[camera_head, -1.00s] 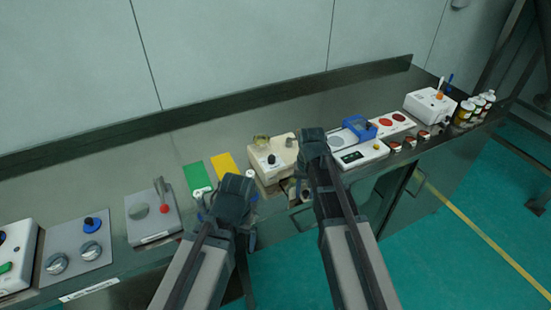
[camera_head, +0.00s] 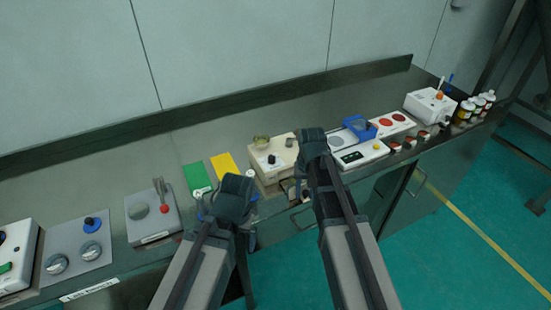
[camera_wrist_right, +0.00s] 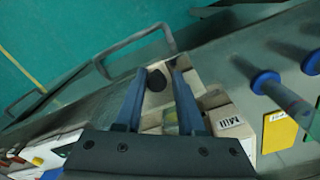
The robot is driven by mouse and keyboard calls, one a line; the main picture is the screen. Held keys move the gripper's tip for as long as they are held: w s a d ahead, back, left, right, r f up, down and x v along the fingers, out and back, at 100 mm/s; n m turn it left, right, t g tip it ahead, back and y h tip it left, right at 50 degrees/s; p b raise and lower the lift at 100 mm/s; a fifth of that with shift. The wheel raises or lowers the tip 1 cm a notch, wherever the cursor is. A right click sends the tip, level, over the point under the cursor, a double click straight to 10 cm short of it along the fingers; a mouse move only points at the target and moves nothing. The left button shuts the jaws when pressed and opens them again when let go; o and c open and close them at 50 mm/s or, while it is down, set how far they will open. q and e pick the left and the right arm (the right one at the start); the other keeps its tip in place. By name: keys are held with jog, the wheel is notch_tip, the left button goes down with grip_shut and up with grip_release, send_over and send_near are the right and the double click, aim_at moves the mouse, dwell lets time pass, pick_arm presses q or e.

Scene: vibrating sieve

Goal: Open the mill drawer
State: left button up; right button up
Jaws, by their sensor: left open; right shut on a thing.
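The mill (camera_head: 272,158) is a beige box with a black dial on the bench. Its "Mill" label (camera_wrist_right: 228,123) shows in the right wrist view. My right gripper (camera_wrist_right: 158,72) is at the mill's front, shut on the dark round drawer knob (camera_wrist_right: 157,80). Pale drawer walls (camera_wrist_right: 152,117) show behind the knob, and the drawer seems to stand out from the mill. In the head view, my right arm partly hides the drawer. My left gripper (camera_head: 228,205) is open and empty, to the left of the mill by the bench's front edge.
Green (camera_head: 197,176) and yellow (camera_head: 224,166) cards lie left of the mill. A white scale (camera_head: 358,154) stands close on its right. Two blue-ended handles, one of them here (camera_wrist_right: 265,80), stand near the yellow card. A cabinet handle (camera_wrist_right: 135,45) projects below the bench front.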

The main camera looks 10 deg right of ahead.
jog(key=o, duration=0.8)
jog(key=shift+s+f, duration=0.15)
jog(key=shift+f, duration=0.2)
jog(key=shift+r+p, duration=0.4)
jog(key=shift+p, duration=0.1)
jog(key=r+p, duration=0.2)
jog(key=w+r+p, duration=0.1)
jog(key=r+p, duration=0.2)
notch_tip(320, 180, up, 2)
jog(key=p, duration=0.2)
jog(key=shift+r+p, duration=0.2)
jog(key=shift+p, duration=0.2)
pick_arm(q)
notch_tip(320, 180, up, 8)
jog(key=shift+w+f, duration=0.25)
jog(key=shift+w, duration=0.2)
pick_arm(e)
jog(key=shift+f, duration=0.1)
